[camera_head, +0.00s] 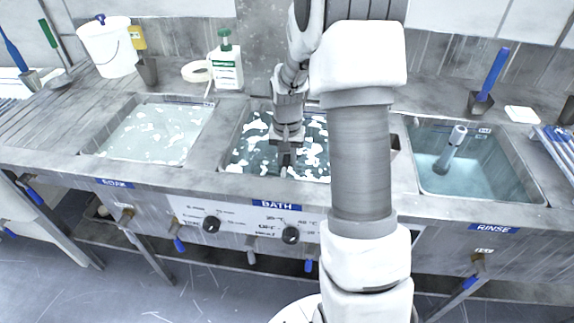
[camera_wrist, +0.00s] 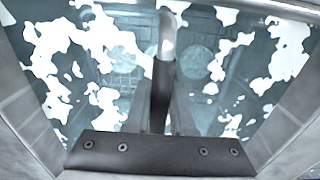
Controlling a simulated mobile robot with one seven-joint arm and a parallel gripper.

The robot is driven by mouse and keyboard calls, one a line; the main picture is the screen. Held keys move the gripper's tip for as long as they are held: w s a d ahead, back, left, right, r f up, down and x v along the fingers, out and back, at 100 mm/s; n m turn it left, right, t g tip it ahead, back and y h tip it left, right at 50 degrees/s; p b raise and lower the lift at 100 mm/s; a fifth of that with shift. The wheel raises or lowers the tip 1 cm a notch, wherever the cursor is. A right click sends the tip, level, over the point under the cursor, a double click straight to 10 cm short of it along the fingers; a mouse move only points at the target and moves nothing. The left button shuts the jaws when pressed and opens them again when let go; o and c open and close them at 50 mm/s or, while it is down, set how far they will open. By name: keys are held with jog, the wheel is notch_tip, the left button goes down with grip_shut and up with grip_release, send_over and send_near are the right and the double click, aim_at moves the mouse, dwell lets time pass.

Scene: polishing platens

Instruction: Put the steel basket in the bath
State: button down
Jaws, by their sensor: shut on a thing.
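The bath is the middle sink (camera_head: 232,158), over the BATH label, filled with bluish water and white foam patches. My gripper (camera_head: 286,165) points down into it, low over the water. In the wrist view my gripper (camera_wrist: 160,118) is shut on the dark grip of a curved steel handle (camera_wrist: 168,35), taken as the steel basket's. The basket's body is hard to make out; blurred round and grid-like shapes show under the water below the handle. In the head view my gripper and the foam hide the basket.
The foamy left sink (camera_head: 150,132) and the clear-water rinse sink (camera_head: 480,170) flank the bath. A steel tube (camera_head: 450,150) stands in the rinse sink. A green-capped bottle (camera_head: 226,68), a tape roll (camera_head: 196,71) and a white bucket (camera_head: 106,48) stand on the back ledge.

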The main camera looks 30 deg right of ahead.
jog(key=shift+f, duration=0.1)
jog(key=c, duration=0.8)
grip_release()
jog(key=shift+o, duration=0.2)
